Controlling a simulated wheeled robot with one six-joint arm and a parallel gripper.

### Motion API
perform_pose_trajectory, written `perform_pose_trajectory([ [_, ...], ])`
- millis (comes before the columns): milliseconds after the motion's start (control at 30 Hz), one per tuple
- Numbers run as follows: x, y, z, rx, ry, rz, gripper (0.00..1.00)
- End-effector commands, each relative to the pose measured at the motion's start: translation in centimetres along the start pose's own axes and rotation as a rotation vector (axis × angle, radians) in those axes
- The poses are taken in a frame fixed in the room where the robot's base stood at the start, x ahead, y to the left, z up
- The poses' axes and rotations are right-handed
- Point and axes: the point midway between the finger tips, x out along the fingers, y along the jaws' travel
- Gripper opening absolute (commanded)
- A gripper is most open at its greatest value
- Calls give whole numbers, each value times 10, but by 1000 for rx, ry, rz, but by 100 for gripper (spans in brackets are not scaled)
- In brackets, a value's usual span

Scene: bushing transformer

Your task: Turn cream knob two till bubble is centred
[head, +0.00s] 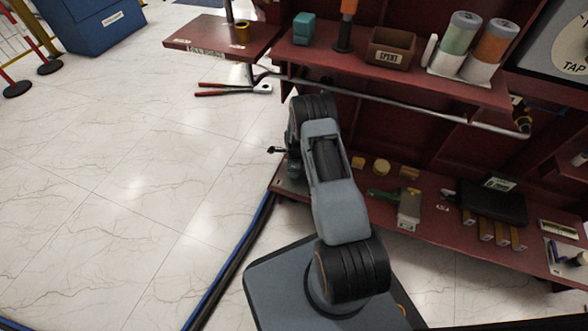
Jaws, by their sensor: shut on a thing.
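My gripper (293,170) points down at the left end of the lower red shelf (440,232), mostly hidden by my own wrist and arm. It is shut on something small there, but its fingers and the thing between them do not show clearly. I cannot tell which piece is cream knob two. No bubble can be made out in this view.
A green-and-grey tool (408,208) and a dark case (492,202) lie on the lower shelf. A metal rail (420,110) runs below the upper shelf, which bears a brown box (391,47) and canisters (459,45). Red-handled pliers (232,89) show at left; open floor lies beyond.

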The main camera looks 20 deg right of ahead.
Motion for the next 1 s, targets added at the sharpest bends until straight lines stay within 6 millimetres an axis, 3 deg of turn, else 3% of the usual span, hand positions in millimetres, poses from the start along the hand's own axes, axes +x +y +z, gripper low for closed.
perform_pose_trajectory([
  [400,0,0,-1,165,0,0,31],
  [967,0,0,-1,188,1,0,31],
  [1000,0,0,-1,187,1,0,58],
])
